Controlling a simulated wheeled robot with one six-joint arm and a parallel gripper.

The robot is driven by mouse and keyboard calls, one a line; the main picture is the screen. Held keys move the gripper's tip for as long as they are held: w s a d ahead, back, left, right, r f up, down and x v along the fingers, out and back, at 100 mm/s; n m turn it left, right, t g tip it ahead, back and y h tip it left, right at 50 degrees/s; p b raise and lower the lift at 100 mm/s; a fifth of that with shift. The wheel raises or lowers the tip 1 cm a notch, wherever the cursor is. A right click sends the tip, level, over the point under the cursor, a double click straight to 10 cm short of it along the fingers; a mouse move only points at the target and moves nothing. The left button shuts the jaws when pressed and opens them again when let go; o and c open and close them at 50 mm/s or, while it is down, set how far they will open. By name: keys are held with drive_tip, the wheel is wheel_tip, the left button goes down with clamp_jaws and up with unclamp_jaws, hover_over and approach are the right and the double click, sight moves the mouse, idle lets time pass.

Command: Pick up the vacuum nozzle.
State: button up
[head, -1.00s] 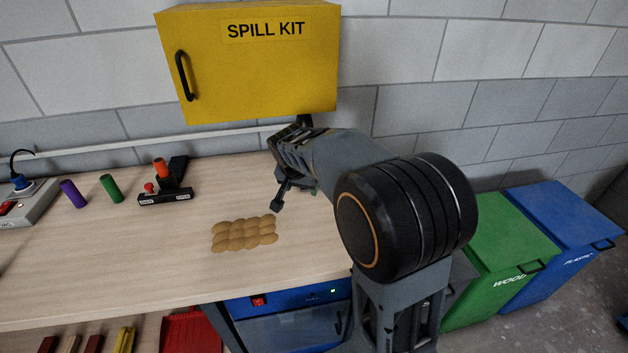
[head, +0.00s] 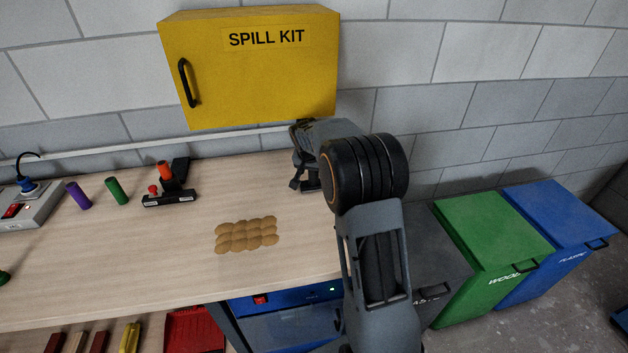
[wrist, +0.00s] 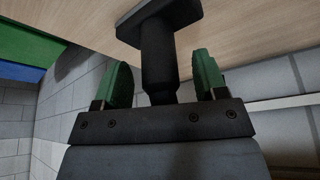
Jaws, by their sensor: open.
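The vacuum nozzle (wrist: 158,58) shows in the wrist view as a black upright tube with a wide flat foot, close against the pale wooden bench. My gripper (wrist: 162,62) is open, with one green finger on each side of the nozzle's tube. A gap shows between each finger and the tube. In the head view my gripper (head: 306,180) is over the right end of the bench, partly behind my own arm. I cannot make out the nozzle clearly there.
The bench (head: 190,285) holds a brown lumpy patch (head: 246,235), a joystick unit (head: 170,190), and green (head: 117,191) and purple (head: 78,195) cylinders. A yellow spill kit cabinet (head: 250,75) hangs above. Green (head: 490,235) and blue (head: 555,225) bins stand right of the bench.

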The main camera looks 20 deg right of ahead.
drive_tip(key=shift+x, duration=1.2)
drive_tip(key=c, duration=1.1)
